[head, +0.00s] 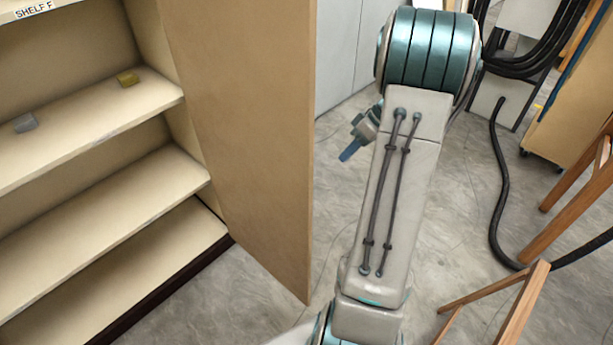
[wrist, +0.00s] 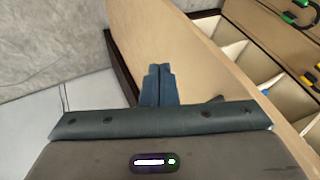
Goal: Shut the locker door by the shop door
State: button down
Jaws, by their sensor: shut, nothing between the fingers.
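The locker door, a tall plain tan panel (head: 250,130), stands open at the right side of a tan shelf unit in the head view. My gripper (head: 349,151) is to the right of the door's free edge, with its blue fingers pointing down and left. A gap of floor shows between them in this view. In the wrist view my gripper (wrist: 158,84) has its two blue fingers together and empty. A tan panel (wrist: 185,50) lies behind and right of the fingertips there. I cannot tell whether they touch it. No shop door can be made out.
A black hose (head: 497,200) and wooden legs (head: 560,225) are on the right. Concrete floor (head: 340,190) is clear near the door's edge.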

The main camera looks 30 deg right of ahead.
jog(key=s+a+r+p+x, duration=0.1)
jog(key=a+p+x, duration=0.1)
jog(key=x, duration=1)
jog(key=shift+p, duration=0.35)
jog(key=shift+s+a, duration=0.1)
